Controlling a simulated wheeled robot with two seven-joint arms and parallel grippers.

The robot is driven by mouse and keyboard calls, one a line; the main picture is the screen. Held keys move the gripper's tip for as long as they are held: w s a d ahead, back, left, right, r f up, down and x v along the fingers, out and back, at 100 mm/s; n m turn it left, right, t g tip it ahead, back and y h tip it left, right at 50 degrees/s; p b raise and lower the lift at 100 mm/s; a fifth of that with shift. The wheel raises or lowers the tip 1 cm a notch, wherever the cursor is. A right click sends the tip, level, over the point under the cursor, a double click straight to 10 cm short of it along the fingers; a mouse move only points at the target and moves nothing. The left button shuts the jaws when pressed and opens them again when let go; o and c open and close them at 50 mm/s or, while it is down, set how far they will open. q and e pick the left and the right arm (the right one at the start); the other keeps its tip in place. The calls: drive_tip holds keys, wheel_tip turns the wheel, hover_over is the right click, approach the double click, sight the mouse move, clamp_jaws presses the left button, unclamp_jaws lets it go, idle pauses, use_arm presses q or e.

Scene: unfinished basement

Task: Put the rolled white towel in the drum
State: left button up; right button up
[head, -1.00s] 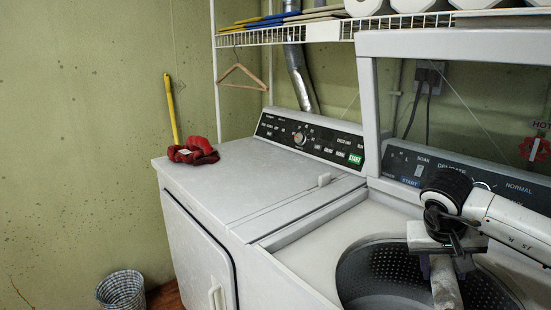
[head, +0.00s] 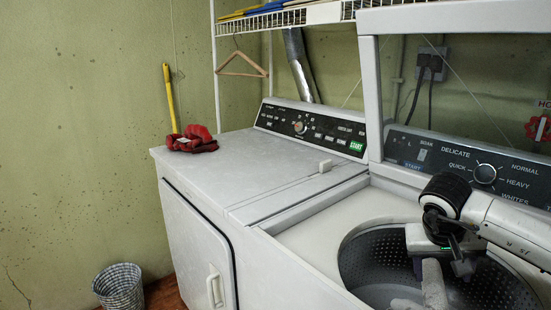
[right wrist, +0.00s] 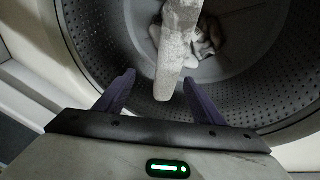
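The rolled white towel (head: 434,285) is inside the washer's drum (head: 375,262), a dark perforated tub, just below my right gripper (head: 440,250). In the right wrist view the towel (right wrist: 177,50) stands out lengthwise, its near end between the two purple fingers of my right gripper (right wrist: 160,82). The fingers are spread, with a clear gap on the left side; whether the right finger touches the towel I cannot tell. The towel's far end is toward the drum's (right wrist: 255,75) bottom. My left gripper is not in view.
Crumpled pale cloth (right wrist: 207,38) lies in the drum. The raised washer lid (head: 371,100) stands behind the opening. The dryer (head: 240,175) at left has red gloves (head: 192,140) on top. A wire shelf (head: 290,18) hangs above; a basket (head: 120,288) stands on the floor.

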drive_tip(key=shift+r, duration=0.1)
drive_tip(key=v, duration=1)
drive_tip(key=shift+s+a, duration=0.1)
